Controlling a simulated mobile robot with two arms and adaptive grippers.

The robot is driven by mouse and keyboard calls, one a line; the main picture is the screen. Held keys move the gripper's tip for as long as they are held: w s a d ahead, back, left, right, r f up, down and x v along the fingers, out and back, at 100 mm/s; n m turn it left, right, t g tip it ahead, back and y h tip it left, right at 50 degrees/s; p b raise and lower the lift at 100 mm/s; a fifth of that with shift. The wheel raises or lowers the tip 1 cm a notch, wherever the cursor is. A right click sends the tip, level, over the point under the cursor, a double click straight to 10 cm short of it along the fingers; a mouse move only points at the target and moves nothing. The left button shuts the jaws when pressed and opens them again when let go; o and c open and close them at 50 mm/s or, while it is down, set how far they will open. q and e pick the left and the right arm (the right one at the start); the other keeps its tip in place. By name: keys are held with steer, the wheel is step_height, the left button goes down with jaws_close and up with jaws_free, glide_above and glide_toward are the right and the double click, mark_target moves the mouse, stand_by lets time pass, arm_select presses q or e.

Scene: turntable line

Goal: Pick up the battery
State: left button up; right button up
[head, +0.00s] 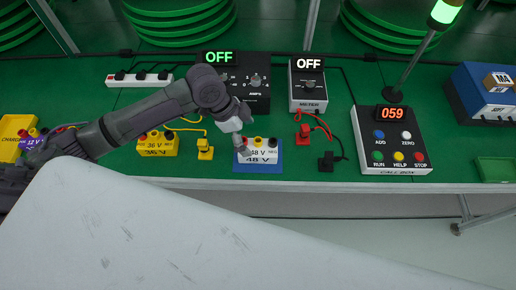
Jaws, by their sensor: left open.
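A white battery (262,155) marked 48 V, with red, yellow and black knobs on top, sits on a blue mat (240,168) near the bench's front edge. A yellow battery (157,146) marked 36 V stands to its left. A purple item (31,140) marked 12 V shows at the far left, partly behind my arm. My left gripper (242,142) is open and points down at the left end of the white battery, hiding part of it. I cannot tell whether it touches. My right gripper is not in view.
A box reading OFF (255,88), a meter (308,92) also reading OFF, and a power strip (139,79) stand behind. Yellow (205,150), red (304,132) and black (326,161) clips with cables lie beside the battery. A call box (392,140) showing 059 stands right.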

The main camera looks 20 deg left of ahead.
mark_target(255, 144)
arm_select(q)
steer(key=p+x, duration=0.1)
steer(key=x, duration=0.7)
steer(key=shift+w+a, duration=0.1)
steer(key=shift+w, duration=0.1)
jaws_close()
